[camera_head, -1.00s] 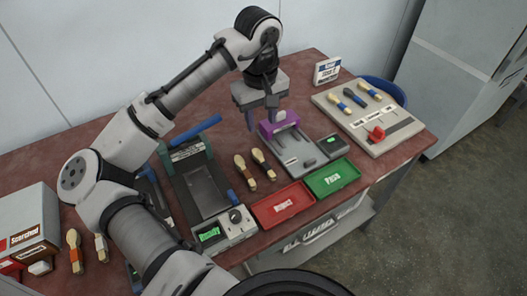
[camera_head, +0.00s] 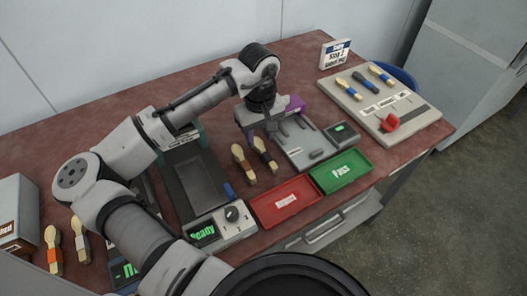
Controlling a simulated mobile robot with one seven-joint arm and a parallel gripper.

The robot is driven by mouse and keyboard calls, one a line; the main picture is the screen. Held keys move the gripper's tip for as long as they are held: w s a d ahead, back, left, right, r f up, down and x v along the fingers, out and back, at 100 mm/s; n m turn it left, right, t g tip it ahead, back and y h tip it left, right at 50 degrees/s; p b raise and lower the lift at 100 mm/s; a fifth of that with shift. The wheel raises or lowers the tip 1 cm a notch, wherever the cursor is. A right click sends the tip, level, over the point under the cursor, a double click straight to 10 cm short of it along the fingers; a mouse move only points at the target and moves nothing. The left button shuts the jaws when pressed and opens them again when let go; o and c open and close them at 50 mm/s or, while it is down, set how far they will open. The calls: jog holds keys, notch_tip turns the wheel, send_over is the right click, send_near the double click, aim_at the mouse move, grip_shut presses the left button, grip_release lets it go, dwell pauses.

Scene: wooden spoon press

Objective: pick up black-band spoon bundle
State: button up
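Two wooden spoon bundles lie side by side on the table in the middle of the head view. The right one (camera_head: 268,160) has a dark band that looks black, partly covered by my gripper. The left one (camera_head: 243,163) also has a dark band; its exact colour is hard to tell. My gripper (camera_head: 260,138) points down just above the upper part of these bundles, nearer the right one. Its two fingers look apart, with nothing visibly held. I cannot tell whether they touch the right bundle.
A press (camera_head: 193,180) stands left of the bundles. The red tray (camera_head: 285,216) and green tray (camera_head: 342,187) lie in front and right. A grey fixture (camera_head: 300,148) is close on the right. A board (camera_head: 350,105) with several bundles is at back right.

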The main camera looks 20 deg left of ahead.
aim_at(264, 151)
jog(key=f, duration=0.2)
jog(key=d+f+p, duration=0.1)
jog(key=f, duration=0.1)
jog(key=shift+f, duration=0.65)
grip_shut()
